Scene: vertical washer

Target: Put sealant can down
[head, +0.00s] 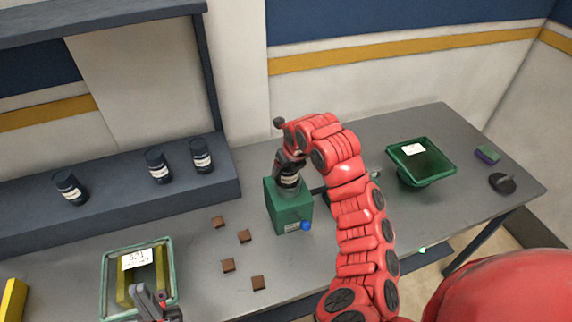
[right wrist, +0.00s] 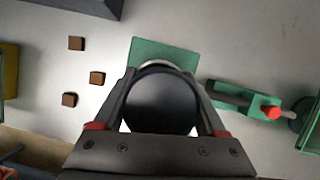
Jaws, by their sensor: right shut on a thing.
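The sealant can is dark with a pale label (head: 289,181). It is upright in my right gripper (head: 287,164), at the top of a green box-shaped fixture (head: 288,208) with a blue knob. In the right wrist view the can's round dark end (right wrist: 160,102) fills the space between the fingers of the right gripper (right wrist: 162,80), with the green fixture (right wrist: 165,52) behind it. Whether the can touches the fixture is hidden. My left gripper (head: 155,297) appears open and empty, over the near edge of a green-rimmed bin at lower left.
Several dark cans stand on the raised shelf, one here (head: 160,167). Brown blocks (head: 244,236) lie left of the fixture. The left bin (head: 107,285) holds a yellow item; another green bin (head: 425,182) is at right, near a sponge (head: 487,156) and a dark round object (head: 502,183).

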